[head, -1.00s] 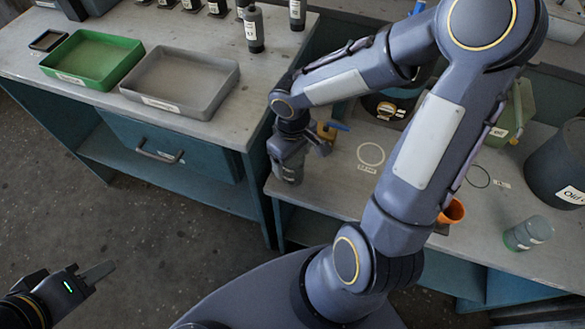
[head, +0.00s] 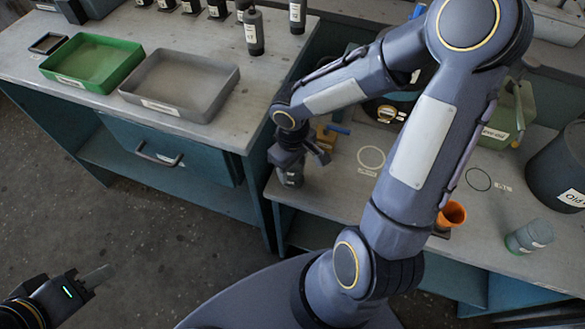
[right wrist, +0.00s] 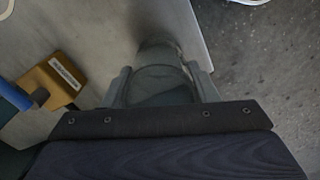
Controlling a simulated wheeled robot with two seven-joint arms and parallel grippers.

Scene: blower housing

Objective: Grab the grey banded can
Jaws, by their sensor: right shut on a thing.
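A grey can (head: 291,178) is at the left end of the lower bench, mostly covered from above by my right gripper (head: 293,163). A label shows faintly on its side. In the right wrist view the grey can (right wrist: 160,80) sits between the two fingers of my right gripper (right wrist: 163,86), which is shut on it. I cannot tell whether its base touches the bench. My left gripper (head: 98,276) is over the floor at the lower left, away from the benches, and I cannot tell its opening.
A brown block with a blue handle (right wrist: 55,82) is close beside the right gripper. An orange cup (head: 452,214) and dark bin (head: 562,165) stand further right.

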